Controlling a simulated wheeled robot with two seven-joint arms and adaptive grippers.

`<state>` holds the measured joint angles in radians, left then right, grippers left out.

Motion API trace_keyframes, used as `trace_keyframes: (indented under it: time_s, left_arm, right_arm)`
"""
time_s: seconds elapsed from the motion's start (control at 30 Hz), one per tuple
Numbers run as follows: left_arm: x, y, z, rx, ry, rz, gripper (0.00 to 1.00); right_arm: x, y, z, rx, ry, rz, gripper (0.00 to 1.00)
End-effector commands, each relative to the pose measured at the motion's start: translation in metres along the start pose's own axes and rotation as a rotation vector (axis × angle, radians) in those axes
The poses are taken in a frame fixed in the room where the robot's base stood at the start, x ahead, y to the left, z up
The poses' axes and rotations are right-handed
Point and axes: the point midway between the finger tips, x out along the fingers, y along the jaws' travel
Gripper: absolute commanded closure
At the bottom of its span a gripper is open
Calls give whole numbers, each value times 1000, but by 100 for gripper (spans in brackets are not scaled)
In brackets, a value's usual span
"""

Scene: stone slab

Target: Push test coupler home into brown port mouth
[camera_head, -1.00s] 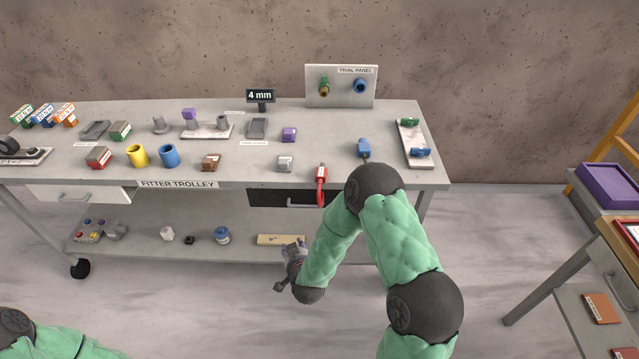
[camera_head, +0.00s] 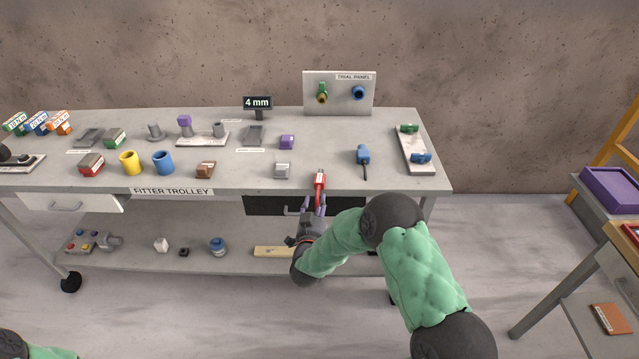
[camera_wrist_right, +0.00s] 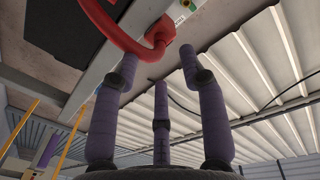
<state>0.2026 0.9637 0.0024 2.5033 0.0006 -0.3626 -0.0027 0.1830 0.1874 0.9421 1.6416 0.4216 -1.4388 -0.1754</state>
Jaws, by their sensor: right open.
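A red coupler (camera_head: 319,179) with a red lead lies at the front edge of the trolley top; no readable label names it the test coupler. It also shows in the right wrist view (camera_wrist_right: 161,32), its thick lead looping by the fingertips. My right gripper (camera_head: 315,203) is open and empty, just in front of and below it. In the right wrist view its purple fingers (camera_wrist_right: 160,65) are spread. The trial panel (camera_head: 339,105) stands at the back, with a green-topped port with a brownish mouth (camera_head: 322,98) and a blue port (camera_head: 358,93). My left gripper is out of view.
A blue coupler-like piece (camera_head: 363,154) with a dark lead lies to the right of the red one. A grey block (camera_head: 282,171) sits to its left. A tray (camera_head: 416,155) stands at the right end. Bare top lies between the red coupler and the panel.

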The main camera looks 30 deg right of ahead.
Motion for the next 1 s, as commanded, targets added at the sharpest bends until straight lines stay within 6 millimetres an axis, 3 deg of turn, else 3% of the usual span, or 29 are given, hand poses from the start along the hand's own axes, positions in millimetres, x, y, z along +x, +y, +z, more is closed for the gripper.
trace_keyframes:
  time_s: [0.33, 0.67, 0.83, 1.0]
  left_arm:
    - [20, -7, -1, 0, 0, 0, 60]
    - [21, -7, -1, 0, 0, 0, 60]
    - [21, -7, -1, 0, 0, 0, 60]
    - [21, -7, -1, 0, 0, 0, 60]
  right_arm:
    - [43, 0, 4, 1, 1, 0, 57]
    - [51, 0, 2, 0, 0, -1, 57]
    - [50, 0, 2, 0, 0, -1, 100]
    - [50, 0, 2, 0, 0, -1, 100]
